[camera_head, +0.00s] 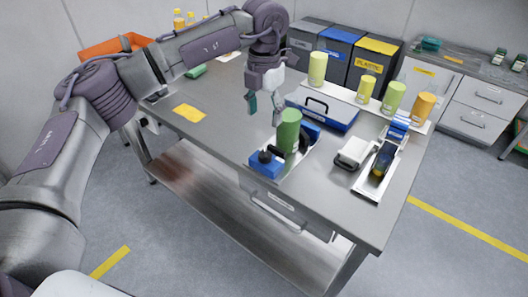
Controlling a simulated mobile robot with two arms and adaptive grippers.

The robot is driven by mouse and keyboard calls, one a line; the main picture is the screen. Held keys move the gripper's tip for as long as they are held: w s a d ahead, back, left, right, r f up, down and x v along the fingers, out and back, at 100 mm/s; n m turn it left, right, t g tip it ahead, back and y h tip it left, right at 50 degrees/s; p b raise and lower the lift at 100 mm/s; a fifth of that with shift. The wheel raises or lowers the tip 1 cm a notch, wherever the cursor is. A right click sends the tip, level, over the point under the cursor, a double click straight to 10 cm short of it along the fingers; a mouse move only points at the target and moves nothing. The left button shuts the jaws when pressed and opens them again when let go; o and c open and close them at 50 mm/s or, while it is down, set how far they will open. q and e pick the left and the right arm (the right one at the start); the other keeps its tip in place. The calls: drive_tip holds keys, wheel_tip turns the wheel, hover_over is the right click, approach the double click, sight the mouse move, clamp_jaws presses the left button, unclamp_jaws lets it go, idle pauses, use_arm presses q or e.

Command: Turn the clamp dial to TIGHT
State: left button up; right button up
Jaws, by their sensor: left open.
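My left gripper (264,108) hangs above the bench behind the green cylinder, pointing down. Its fingers are apart with nothing between them. The green cylinder (289,131) stands upright in a blue clamp fixture (265,168) near the front of the bench. A small black knob (264,157) sits on the front blue block and may be the clamp dial. A dark round part shows just right of the cylinder, partly hidden by it. The dial's markings and setting are too small to read. My right gripper is not in view.
A blue and white case (322,112) with a black handle lies behind the fixture. Yellow-green cylinders stand at the back. The bench's left part is mostly clear around a yellow card (189,113).

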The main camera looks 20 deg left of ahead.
sight(264, 155)
use_arm(q)
wheel_tip(264, 155, down, 14)
drive_tip(key=p, duration=0.2)
drive_tip(key=shift+r+p, duration=0.1)
drive_tip(key=shift+p, duration=0.2)
drive_tip(key=c, duration=1.1)
